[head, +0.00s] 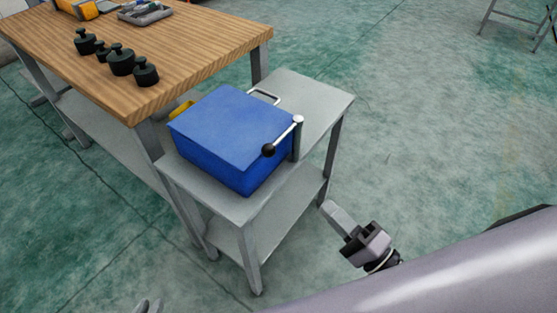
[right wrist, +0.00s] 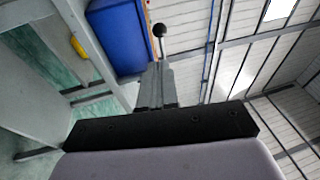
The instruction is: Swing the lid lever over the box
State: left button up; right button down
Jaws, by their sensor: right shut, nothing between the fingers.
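The blue box (head: 228,125) sits on a small grey table with its blue lid down. The lid lever (head: 285,134) is a silver rod from a post at the box's right corner. It ends in a black knob (head: 268,150) near the lid's right edge. My right gripper (head: 335,212) is shut and empty, apart from the lever, to the right of the table. In the right wrist view its fingers (right wrist: 156,80) point toward the knob (right wrist: 159,30), with the box (right wrist: 118,38) behind to the left. My left gripper (head: 148,306) barely shows at the bottom edge; its opening is unclear.
The grey table (head: 315,95) has bare top around the box. A pale handle (head: 263,97) stands at the box's back, and something yellow (head: 181,109) at its left. A wooden workbench (head: 190,50) with several dark weights (head: 121,60) adjoins.

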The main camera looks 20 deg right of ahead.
jog(key=p, duration=0.1)
send_near(284, 136)
jog(key=w+a, duration=0.2)
jog(key=a, duration=0.4)
jog(key=shift+a+r, duration=0.25)
jog(key=shift+r, duration=0.05)
jog(key=shift+s, duration=0.1)
jog(key=shift+a+p, duration=0.1)
jog(key=shift+p, duration=0.2)
